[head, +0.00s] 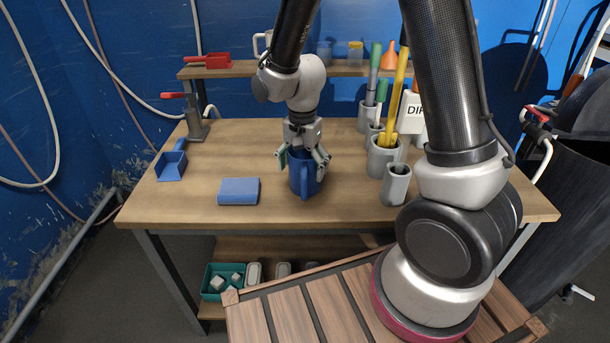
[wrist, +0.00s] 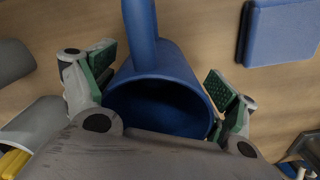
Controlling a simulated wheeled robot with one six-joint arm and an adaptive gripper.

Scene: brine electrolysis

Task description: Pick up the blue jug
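The blue jug (head: 304,174) stands upright on the wooden table, with its handle toward the front. In the wrist view the jug (wrist: 168,72) shows from above, with its open rim and dark inside, and the handle (wrist: 140,30) points to the top of the picture. My gripper (head: 303,165) is over the jug from above, fingers spread on either side of it. In the wrist view its green-padded fingers (wrist: 165,75) are open around the jug, with a visible gap at the left pad. Whether the right pad touches the wall I cannot tell.
A blue block (head: 238,191) lies left of the jug and a blue scoop (head: 171,165) farther left. A shelf (head: 230,70) runs along the back. The table front is clear.

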